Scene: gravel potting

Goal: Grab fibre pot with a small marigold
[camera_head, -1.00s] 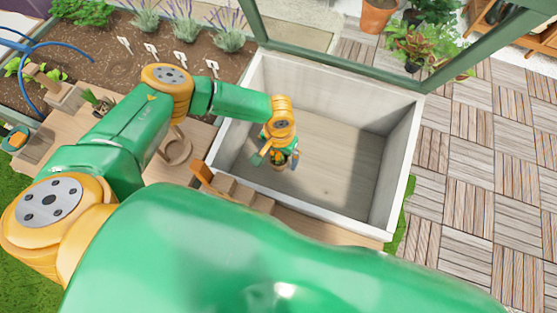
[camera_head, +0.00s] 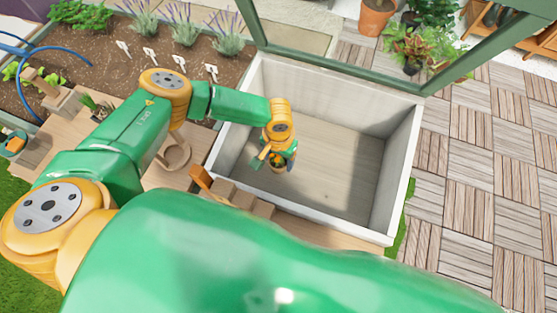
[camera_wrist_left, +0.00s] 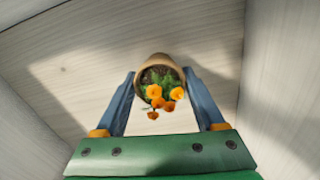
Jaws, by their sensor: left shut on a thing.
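The fibre pot (camera_wrist_left: 158,62) is tan and round, with dark soil and a small marigold (camera_wrist_left: 160,95) with green leaves and several orange blooms. In the left wrist view the pot sits between the two blue-grey fingers of my left gripper (camera_wrist_left: 158,80), which is shut on it. In the head view the pot (camera_head: 277,168) shows small under my left gripper (camera_head: 277,158), inside the pale wooden box near its left side. I cannot tell whether the pot touches the box floor. My right gripper is not in view.
The pale box (camera_head: 399,190) has high walls around my left gripper, and its floor to the right is bare. A green frame (camera_head: 350,70) stands at its back edge. Wooden blocks (camera_head: 240,198) stand by its front left wall. A wooden ring (camera_head: 176,152) lies on the table to the left.

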